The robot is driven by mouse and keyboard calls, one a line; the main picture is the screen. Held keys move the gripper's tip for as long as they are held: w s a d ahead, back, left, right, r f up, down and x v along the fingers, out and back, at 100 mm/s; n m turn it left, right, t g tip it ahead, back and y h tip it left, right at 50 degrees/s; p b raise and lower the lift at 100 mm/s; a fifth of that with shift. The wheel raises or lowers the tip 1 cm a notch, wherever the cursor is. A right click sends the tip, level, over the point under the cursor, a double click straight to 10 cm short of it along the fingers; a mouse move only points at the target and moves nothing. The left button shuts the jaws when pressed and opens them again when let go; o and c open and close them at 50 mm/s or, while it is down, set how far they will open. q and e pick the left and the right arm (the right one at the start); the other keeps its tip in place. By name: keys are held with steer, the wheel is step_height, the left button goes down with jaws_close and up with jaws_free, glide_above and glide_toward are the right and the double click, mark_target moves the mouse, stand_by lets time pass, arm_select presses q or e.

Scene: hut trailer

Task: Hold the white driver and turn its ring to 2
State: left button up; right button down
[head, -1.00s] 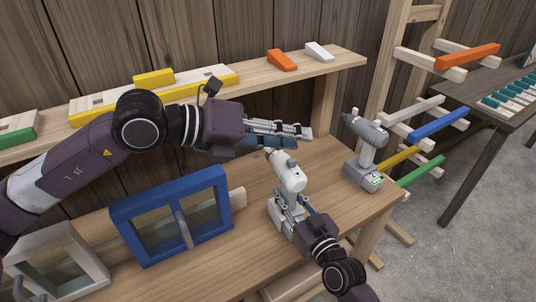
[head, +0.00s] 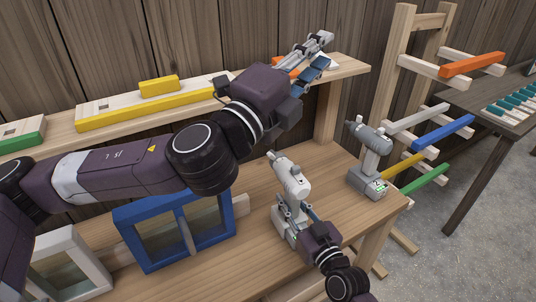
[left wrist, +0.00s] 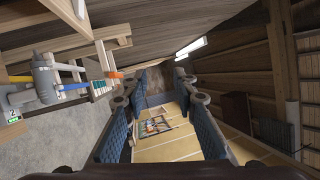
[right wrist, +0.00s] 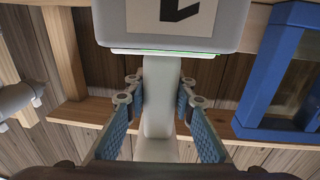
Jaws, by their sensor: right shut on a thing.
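The white driver (head: 292,182) stands upright on the wooden bench, its nose pointing up and to the left. The number its ring is set to is too small to read. My right gripper (head: 298,212) is shut on its handle; in the right wrist view the handle (right wrist: 157,100) is between the fingers, with a lit green line along the labelled base (right wrist: 180,45). My left gripper (head: 318,52) is raised high, in front of the upper shelf's right end, above and apart from the driver. In the left wrist view its fingers are spread and empty.
A grey driver (head: 370,150) stands right of the white one. A blue-framed window (head: 145,255) and a white-framed one (head: 60,240) stand to the left. The upper shelf (head: 100,140) holds coloured blocks. A rack with coloured bars (head: 440,128) stands at right.

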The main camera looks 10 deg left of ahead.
arm_select(q)
steer(key=w+a+f+n+g+y, duration=0.1)
steer(key=a+f+y, duration=0.15)
steer(key=f, duration=0.35)
steer(key=a+f+g+y, duration=0.1)
steer(key=f+y, duration=0.3)
steer(key=f, duration=0.2)
steer(key=m+g+y, duration=0.2)
steer(key=g+y, duration=0.2)
steer(key=y, duration=0.1)
glide_toward(268, 154)
steer(key=shift+h, duration=0.25)
steer(key=x, duration=0.9)
steer(key=shift+a, duration=0.1)
steer(key=shift+s, duration=0.1)
jaws_close()
